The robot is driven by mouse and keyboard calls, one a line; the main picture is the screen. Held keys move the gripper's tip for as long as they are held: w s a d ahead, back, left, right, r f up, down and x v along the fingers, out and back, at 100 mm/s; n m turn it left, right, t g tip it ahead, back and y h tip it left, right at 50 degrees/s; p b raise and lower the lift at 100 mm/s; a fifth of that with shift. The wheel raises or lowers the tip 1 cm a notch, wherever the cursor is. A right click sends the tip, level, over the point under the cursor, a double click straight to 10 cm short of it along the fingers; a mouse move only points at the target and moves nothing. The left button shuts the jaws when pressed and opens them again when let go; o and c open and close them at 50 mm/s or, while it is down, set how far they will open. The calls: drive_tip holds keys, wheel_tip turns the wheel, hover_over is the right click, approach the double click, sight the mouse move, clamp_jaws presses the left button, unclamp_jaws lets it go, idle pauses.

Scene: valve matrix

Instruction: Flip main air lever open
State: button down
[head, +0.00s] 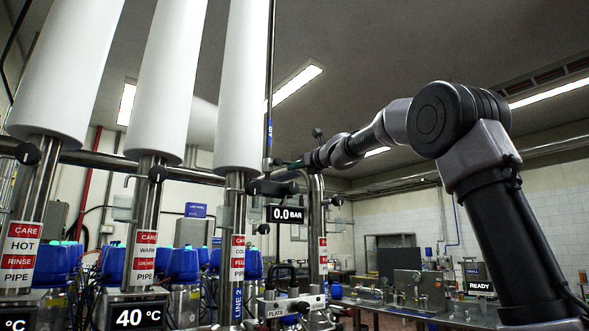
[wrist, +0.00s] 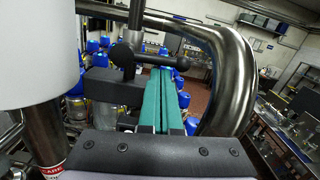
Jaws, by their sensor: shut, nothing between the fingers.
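A black lever (head: 268,187) with rounded ends sits at the foot of a thin vertical pipe (head: 270,60) with a blue label reading like "AIR". It looks like the main air lever. In the wrist view, a black ball-ended bar (wrist: 122,54) stands just beyond my fingers. My gripper (head: 288,165) reaches in from the right, slightly above the lever in the head view. Its teal fingers (wrist: 167,98) are closed together with nothing between them. In the wrist view the fingertips appear close to the bar; I cannot tell whether they touch.
A thick curved steel pipe (wrist: 232,75) stands close right of my fingers. White cylinders (head: 243,90) on steel pipes stand left. A display (head: 286,214) reading 0.0 BAR hangs below the lever. Blue-topped containers (head: 183,265) stand behind. A steel bench (head: 400,308) is at right.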

drive_tip(key=shift+r+n, duration=0.25)
drive_tip(key=shift+n, duration=0.35)
wheel_tip(320, 180, up, 6)
drive_tip(key=s+a+n+g, duration=0.1)
drive_tip(key=a+n, duration=0.1)
drive_tip(key=n, duration=1.4)
drive_tip(key=shift+s+a, duration=0.3)
drive_tip(key=shift+s, duration=0.05)
drive_tip(key=shift+n, duration=0.3)
drive_tip(key=shift+s, duration=0.1)
